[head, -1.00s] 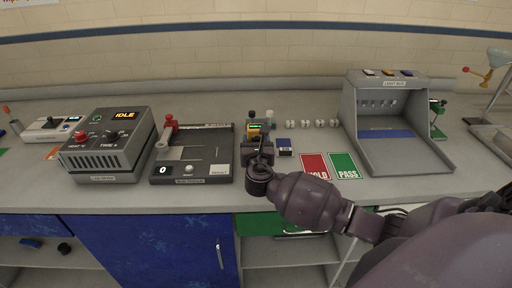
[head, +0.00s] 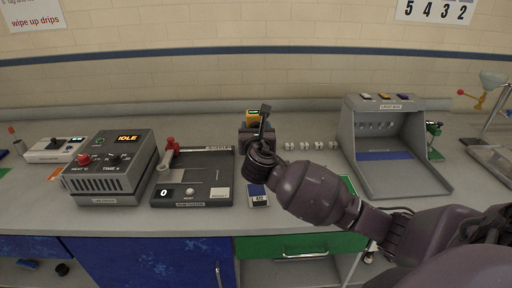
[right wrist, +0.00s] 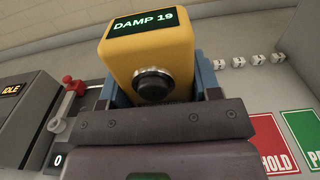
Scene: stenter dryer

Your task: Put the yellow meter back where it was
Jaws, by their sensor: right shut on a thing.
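The yellow meter (right wrist: 152,58) fills the top middle of the right wrist view. Its dark screen reads "DAMP 19" in green, and a round black button sits below the screen. My right gripper (right wrist: 155,95) is shut on it, with a finger on each side. In the head view the meter (head: 253,117) is a small yellow shape above my right gripper (head: 256,133), over the back of the counter. The gripper and arm hide most of its lower part. My left gripper is not in view.
A grey machine reading "IDLE" (head: 112,167) and a black device with a red-knobbed lever (head: 193,178) stand to the left. A small blue-and-white block (head: 258,196) lies in front. Several white pieces (head: 312,146) and a grey light box (head: 398,143) are to the right.

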